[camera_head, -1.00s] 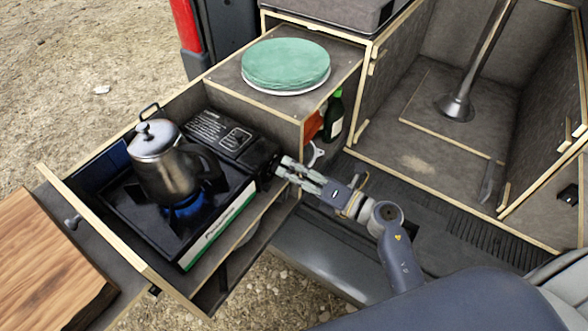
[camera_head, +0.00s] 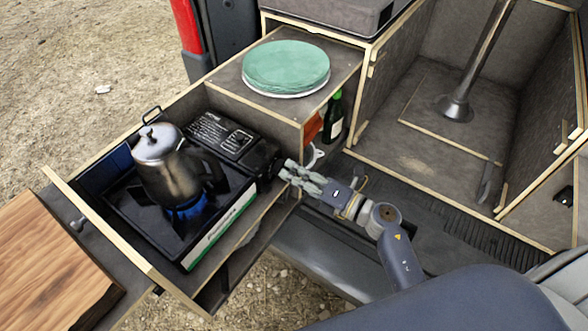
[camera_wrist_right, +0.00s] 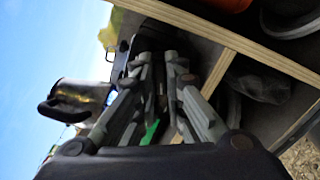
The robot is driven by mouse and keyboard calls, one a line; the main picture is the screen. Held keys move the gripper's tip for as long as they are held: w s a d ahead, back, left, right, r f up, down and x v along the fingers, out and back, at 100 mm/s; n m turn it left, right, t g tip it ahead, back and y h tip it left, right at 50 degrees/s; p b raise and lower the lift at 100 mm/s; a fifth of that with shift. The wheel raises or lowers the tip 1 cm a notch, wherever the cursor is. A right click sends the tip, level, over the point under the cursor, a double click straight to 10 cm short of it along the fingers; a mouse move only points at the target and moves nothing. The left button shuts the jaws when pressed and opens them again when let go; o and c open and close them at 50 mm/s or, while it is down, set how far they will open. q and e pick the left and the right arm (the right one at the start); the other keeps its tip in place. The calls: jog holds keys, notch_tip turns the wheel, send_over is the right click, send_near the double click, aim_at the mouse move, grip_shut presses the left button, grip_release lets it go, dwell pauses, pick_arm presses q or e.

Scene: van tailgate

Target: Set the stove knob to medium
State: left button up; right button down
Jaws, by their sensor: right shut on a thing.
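The black camping stove (camera_head: 222,206) with a green and white front strip sits in the pulled-out drawer. A blue flame (camera_head: 187,208) burns on it under a steel kettle (camera_head: 170,168). My right gripper (camera_head: 284,170) is at the stove's right end, its fingers shut on the stove knob (camera_head: 274,168), which they mostly hide. In the right wrist view the two fingers (camera_wrist_right: 160,62) close in front of the dark stove end, and the kettle (camera_wrist_right: 78,100) shows at the left. The knob's setting cannot be read. My left gripper is not in view.
The drawer's wooden edge (camera_head: 130,262) runs along the near side. A wooden board (camera_head: 45,262) lies at the left. A shelf with green plates (camera_head: 286,66) stands behind the gripper, with a green bottle (camera_head: 333,116) below it.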

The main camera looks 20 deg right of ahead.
jog(key=shift+f+m+p, duration=0.2)
jog(key=shift+m+p, duration=2.8)
jog(key=shift+m, duration=1.5)
jog(key=c, duration=1.7)
grip_release()
jog(key=shift+o, duration=0.2)
